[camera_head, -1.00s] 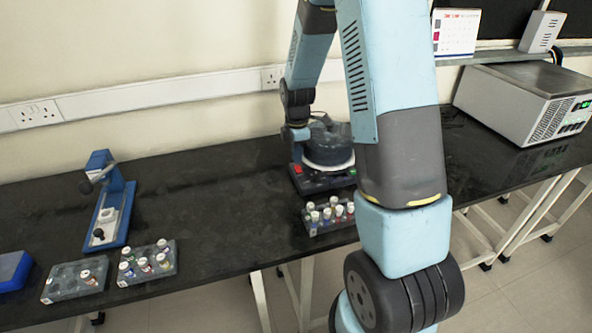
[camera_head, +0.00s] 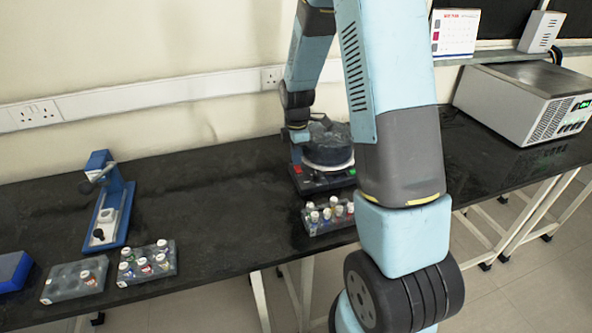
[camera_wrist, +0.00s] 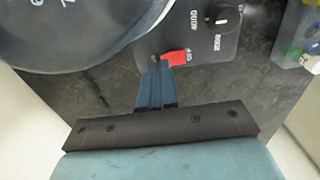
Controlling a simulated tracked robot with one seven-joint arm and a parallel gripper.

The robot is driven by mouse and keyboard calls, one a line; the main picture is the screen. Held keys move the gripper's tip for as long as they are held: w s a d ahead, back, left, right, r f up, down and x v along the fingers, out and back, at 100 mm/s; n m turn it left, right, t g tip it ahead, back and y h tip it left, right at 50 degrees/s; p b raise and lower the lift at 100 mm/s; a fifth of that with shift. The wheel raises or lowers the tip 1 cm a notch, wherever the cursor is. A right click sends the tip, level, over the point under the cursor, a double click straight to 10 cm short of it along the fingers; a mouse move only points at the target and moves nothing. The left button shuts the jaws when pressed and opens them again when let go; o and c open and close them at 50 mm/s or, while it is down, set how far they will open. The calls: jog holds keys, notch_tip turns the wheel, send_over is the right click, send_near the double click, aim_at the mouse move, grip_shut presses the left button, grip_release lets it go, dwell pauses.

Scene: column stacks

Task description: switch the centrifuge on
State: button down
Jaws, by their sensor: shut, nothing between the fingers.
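The centrifuge (camera_head: 328,158) stands on the black bench, with a dark round lid and a dark control panel on its front. A red switch (camera_head: 297,169) is at the panel's left end. In the wrist view the red switch (camera_wrist: 174,57) lies beside an "OFF" mark, near a black dial (camera_wrist: 228,18). My gripper (camera_wrist: 157,66) is shut and empty, its blue fingertips right at the edge of the red switch. I cannot tell whether they touch it. In the head view the gripper is over the centrifuge's left side, its tips hard to make out.
A vial rack (camera_head: 328,214) stands just in front of the centrifuge. At the left are a blue-and-white device (camera_head: 107,210), two more vial racks (camera_head: 148,264) and a blue box (camera_head: 12,270). A large grey instrument (camera_head: 522,98) is at the right. The bench between is clear.

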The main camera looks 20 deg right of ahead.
jog(key=shift+f, duration=0.7)
dwell(0.5)
jog(key=shift+r, duration=2.55)
